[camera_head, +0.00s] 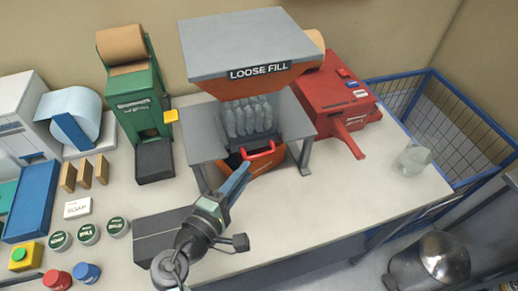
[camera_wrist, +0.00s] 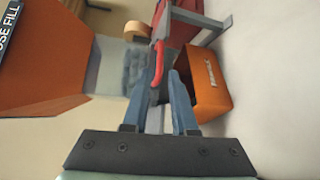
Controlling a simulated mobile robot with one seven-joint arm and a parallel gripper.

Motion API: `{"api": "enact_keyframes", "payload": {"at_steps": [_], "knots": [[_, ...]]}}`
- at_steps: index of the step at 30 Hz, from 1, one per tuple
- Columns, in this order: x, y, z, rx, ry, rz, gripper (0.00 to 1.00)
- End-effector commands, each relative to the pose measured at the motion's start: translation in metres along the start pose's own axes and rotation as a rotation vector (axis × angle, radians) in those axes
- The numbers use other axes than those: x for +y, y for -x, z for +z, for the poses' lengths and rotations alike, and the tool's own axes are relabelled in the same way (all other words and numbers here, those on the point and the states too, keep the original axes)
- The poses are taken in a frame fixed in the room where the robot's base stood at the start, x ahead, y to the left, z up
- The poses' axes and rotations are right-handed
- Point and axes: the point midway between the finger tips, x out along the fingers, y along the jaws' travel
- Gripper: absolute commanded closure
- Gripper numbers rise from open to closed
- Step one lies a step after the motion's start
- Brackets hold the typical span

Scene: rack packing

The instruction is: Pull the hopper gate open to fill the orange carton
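The hopper (camera_head: 240,40) has a grey top, an orange funnel and a LOOSE FILL label. Pale fill shows below the funnel, above a dark gate with a red handle (camera_head: 260,152). The orange carton (camera_head: 270,167) sits under the stand, partly hidden by the gate and my gripper. In the wrist view the carton (camera_wrist: 208,88) is open on one side, with a dark inside. My gripper (camera_head: 240,172) reaches the handle from the front. In the wrist view its blue fingers (camera_wrist: 161,80) are apart, with the red handle (camera_wrist: 158,62) between or just beyond their tips; contact is unclear.
The hopper stand's grey legs (camera_head: 305,155) flank the carton. A red machine (camera_head: 335,97) stands to the right and a green dispenser (camera_head: 133,95) to the left. A clear cup (camera_head: 413,158) stands near the right edge. The front right of the table is clear.

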Motion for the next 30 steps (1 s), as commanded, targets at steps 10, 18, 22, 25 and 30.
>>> {"api": "enact_keyframes", "payload": {"at_steps": [10,18,22,25,30], "knots": [[0.002,-0.061,0.0,-0.001,0.0,0.0,0.74],[0.001,-0.072,0.0,0.001,-0.002,0.0,0.74],[0.0,-0.072,0.0,0.001,-0.002,0.0,0.74],[0.0,-0.072,0.0,0.001,-0.002,0.0,0.81],[0.0,-0.072,0.0,0.001,-0.002,0.0,1.0]]}}
